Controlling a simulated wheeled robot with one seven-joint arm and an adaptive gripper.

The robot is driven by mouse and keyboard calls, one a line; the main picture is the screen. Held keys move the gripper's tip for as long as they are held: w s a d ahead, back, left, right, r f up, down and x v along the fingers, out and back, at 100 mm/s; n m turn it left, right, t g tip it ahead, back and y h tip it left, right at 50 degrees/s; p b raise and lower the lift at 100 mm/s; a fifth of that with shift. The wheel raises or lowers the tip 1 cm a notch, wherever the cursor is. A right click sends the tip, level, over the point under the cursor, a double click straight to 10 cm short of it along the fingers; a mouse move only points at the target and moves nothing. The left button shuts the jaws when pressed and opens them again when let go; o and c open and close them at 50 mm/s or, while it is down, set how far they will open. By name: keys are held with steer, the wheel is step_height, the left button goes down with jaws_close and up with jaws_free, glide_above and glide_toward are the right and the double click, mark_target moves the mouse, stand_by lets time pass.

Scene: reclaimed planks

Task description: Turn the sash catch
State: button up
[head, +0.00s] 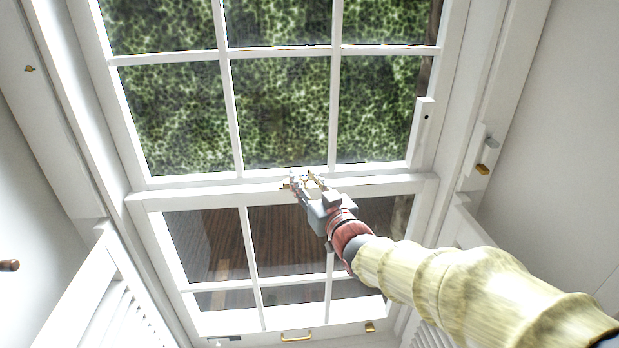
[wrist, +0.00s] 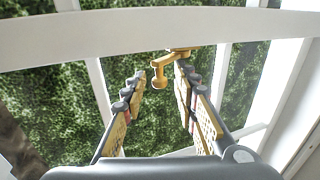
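The brass sash catch (wrist: 172,58) is on the white meeting rail (wrist: 100,32) of the window. Its lever ends in a small knob that hangs between my fingertips in the wrist view. In the head view the catch (head: 287,186) is small and partly hidden by my fingers. My gripper (head: 306,177) is open at the meeting rail. In the wrist view its two fingers (wrist: 160,76) stand apart on either side of the knob. The right finger is close to the catch; I cannot tell whether it touches.
Glazed sashes with white bars lie above and below the rail. A brass handle (head: 296,337) is on the bottom rail. White louvred shutters (head: 112,300) stand at the lower sides. A small brass piece (head: 482,169) is on the right frame. A brown knob (head: 9,265) sticks out at far left.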

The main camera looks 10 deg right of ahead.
steer(key=d+v, duration=0.1)
steer(key=v, duration=1)
steer(key=shift+s+d, duration=0.1)
steer(key=shift+o, duration=0.3)
